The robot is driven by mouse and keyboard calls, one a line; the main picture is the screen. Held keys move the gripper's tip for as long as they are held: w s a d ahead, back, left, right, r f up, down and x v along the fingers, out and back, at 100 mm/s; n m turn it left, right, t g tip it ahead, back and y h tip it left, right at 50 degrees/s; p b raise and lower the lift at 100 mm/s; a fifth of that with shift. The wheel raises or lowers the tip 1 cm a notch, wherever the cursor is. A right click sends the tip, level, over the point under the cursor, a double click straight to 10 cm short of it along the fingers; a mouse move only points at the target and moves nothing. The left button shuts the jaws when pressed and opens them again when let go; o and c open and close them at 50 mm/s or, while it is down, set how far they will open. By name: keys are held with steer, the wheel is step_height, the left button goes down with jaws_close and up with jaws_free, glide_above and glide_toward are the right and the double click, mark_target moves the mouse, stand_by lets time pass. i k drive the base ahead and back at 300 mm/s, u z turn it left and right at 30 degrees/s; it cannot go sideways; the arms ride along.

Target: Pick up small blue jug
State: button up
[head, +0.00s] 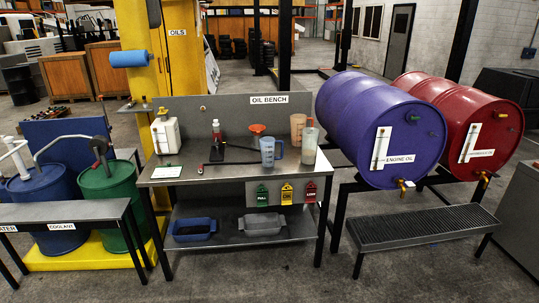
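A small blue jug (267,151) with a handle on its right side stands upright on the grey oil bench (188,178), right of the middle of its top. Its body looks translucent. Just right of it stands a clear bottle-like container (309,145). An orange jug (297,127) stands behind it, and an orange-red funnel-like thing (257,129) is behind it to the left. My gripper is not in view.
A white canister (166,134) and a small red bottle (216,132) are also on the bench. Blue (194,229) and grey (262,224) trays lie on its lower shelf. Purple (372,115) and red (478,118) drums lie on the right. Floor in front of the bench is clear.

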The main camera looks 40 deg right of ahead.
mark_target(267, 144)
steer(key=z, duration=0.05)
steer(key=i, duration=0.95)
steer(key=u, duration=0.05)
